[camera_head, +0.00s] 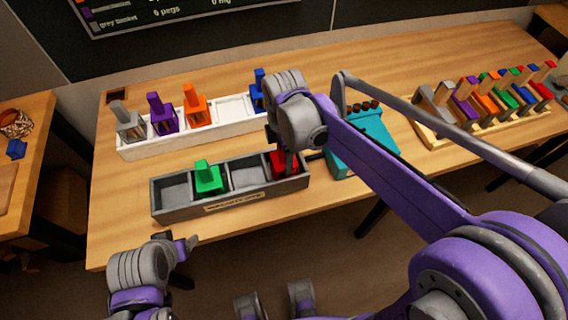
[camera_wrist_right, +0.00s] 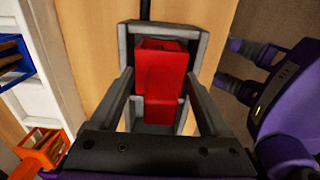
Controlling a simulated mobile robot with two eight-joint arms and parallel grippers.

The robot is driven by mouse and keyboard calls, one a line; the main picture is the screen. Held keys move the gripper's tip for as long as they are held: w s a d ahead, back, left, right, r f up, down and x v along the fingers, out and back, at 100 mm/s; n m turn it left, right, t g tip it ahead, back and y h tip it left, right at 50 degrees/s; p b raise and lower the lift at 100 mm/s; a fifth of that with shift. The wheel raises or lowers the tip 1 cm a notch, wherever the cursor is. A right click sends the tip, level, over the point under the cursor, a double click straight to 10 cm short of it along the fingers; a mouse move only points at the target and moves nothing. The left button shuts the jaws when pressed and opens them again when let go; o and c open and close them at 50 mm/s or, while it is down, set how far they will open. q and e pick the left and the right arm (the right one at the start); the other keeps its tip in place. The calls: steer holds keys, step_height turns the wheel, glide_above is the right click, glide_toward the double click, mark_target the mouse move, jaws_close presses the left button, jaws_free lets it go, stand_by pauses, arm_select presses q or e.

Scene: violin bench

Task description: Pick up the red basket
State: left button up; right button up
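The red basket (camera_head: 281,161) sits in the right-end compartment of the dark grey tray (camera_head: 228,206), partly hidden by my right gripper. In the right wrist view the red basket (camera_wrist_right: 162,75) stands between the two fingers of my right gripper (camera_wrist_right: 160,85). The fingers are spread, one on each side of its upper part; contact is not clear. In the head view my right gripper (camera_head: 288,158) reaches down over that compartment. My left gripper (camera_head: 186,264) is low at the left, in front of the table, empty with its fingers apart.
A green basket (camera_head: 208,180) sits in the same tray. Behind it a white tray (camera_head: 228,108) holds grey, purple, orange and blue baskets. A teal box (camera_head: 362,155) stands right of the grey tray. A wooden rack (camera_head: 435,138) of coloured pieces is further right.

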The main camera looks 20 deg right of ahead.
jaws_close()
steer(key=shift+r, duration=0.1)
